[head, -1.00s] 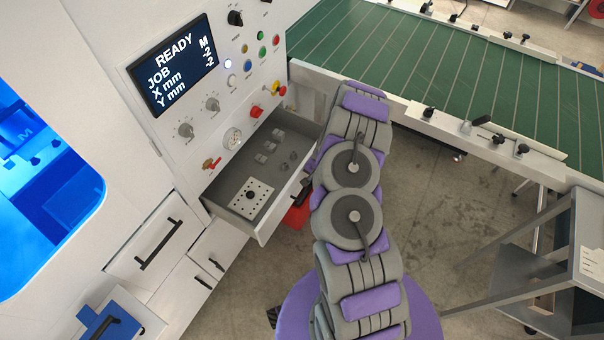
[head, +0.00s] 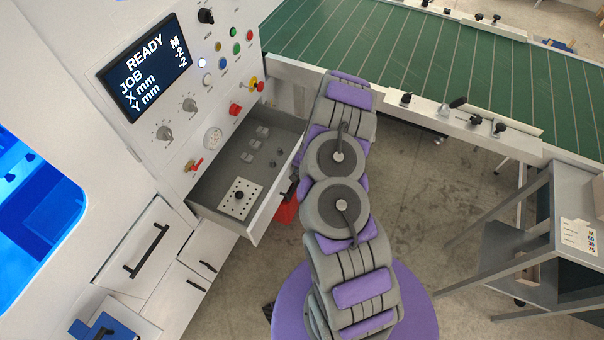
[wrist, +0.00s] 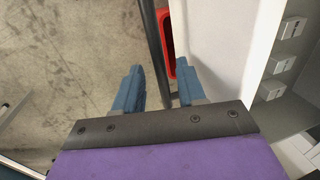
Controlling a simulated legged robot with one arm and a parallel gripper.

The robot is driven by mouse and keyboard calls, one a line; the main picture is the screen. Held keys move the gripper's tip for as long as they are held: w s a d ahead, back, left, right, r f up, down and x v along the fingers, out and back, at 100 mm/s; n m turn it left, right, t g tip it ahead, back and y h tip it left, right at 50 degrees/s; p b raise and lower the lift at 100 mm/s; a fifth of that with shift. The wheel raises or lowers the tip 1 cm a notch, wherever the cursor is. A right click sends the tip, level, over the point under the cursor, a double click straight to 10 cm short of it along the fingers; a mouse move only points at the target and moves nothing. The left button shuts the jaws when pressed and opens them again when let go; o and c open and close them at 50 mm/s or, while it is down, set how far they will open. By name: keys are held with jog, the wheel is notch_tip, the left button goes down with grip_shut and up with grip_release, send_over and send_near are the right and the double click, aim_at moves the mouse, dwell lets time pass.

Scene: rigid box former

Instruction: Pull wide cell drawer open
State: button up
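The wide drawer (head: 219,219) under the control panel stands pulled well out in the head view. Inside are a white plate with holes and a knob, several small grey blocks and some dark round pieces. Its dark bar handle (wrist: 153,45) runs beside the white drawer front (wrist: 205,45) in the wrist view. My gripper (wrist: 160,88) is at this front, its two blue fingers apart on either side of the bar's line, with visible gaps. In the head view my arm hides the gripper and part of the drawer front.
A red bin (head: 286,211) shows below the drawer front. A closed cabinet drawer (head: 140,250) with a long black handle is at lower left. The green conveyor bed (head: 400,60) crosses behind, and a grey metal stand (head: 570,225) is at right. Bare floor lies between.

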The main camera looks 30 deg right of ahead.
jog(key=p+v, duration=0.4)
jog(key=v, duration=1.3)
jog(key=shift+r, duration=0.15)
jog(key=s+a+r+n+g, duration=0.1)
jog(key=s+a+r+n, duration=0.25)
jog(key=a+r, duration=0.5)
jog(key=s+a+r+n+g, duration=0.1)
jog(key=s+a+r+n, duration=0.4)
jog(key=r, duration=0.6)
jog(key=s+a+r, duration=0.1)
jog(key=s+r, duration=0.2)
jog(key=s, duration=0.4)
jog(key=s+a+r+n+g+h, duration=0.1)
jog(key=s+r, duration=0.3)
jog(key=s, duration=0.4)
jog(key=s+a+r+n+g+b, duration=0.1)
jog(key=s+a+r, duration=0.2)
jog(key=s, duration=0.4)
jog(key=shift+s+r+h, duration=0.3)
jog(key=shift+r, duration=0.45)
